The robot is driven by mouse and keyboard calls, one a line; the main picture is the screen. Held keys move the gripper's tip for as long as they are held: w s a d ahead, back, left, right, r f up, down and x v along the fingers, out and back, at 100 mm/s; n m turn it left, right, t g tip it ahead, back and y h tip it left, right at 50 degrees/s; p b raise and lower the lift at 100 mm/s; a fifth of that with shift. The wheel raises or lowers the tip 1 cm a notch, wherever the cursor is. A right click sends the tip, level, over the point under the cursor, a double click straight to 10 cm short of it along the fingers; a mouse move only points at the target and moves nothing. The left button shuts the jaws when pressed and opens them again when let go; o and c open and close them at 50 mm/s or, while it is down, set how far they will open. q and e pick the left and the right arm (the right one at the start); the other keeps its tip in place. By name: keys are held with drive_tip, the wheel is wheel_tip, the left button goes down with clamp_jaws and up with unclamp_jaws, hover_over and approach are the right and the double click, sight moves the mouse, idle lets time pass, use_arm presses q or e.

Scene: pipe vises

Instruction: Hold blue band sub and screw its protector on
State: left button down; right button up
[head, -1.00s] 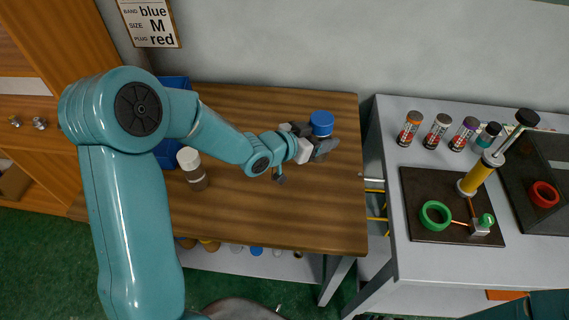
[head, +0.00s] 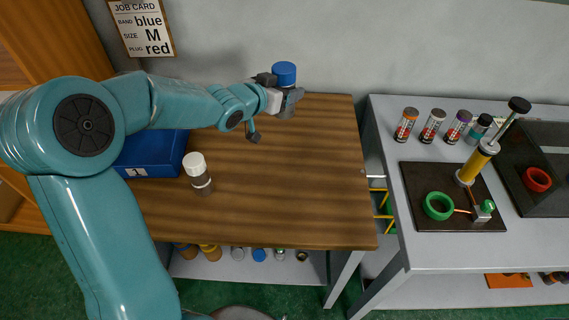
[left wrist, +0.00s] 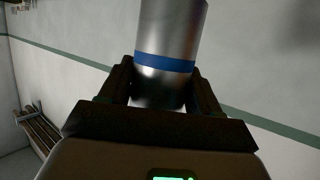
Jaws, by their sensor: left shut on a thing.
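My left gripper (head: 277,92) is shut on the blue band sub, a short grey metal cylinder. It holds the sub upright, raised near the back of the wooden table. In the left wrist view the sub (left wrist: 172,35) stands between the fingers and shows a blue band (left wrist: 164,62). In the head view a blue cap (head: 284,72) sits on top of the sub, and the gripper hides most of the metal body. I cannot tell whether the blue cap is its protector. My right gripper is not in view.
A grey sub with a white cap (head: 198,172) stands on the wooden table (head: 290,190). A blue box (head: 152,158) is at the table's left. A job card (head: 142,27) hangs on the wall. The grey bench (head: 425,255) carries several small cans and a yellow pump (head: 473,166).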

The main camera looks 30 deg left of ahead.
use_arm(q)
drive_tip(key=shift+w+a, duration=0.1)
wheel_tip(320, 180, down, 16)
idle(0.4)
wheel_tip(320, 180, down, 4)
drive_tip(key=shift+p, duration=0.4)
drive_tip(key=shift+r, duration=0.1)
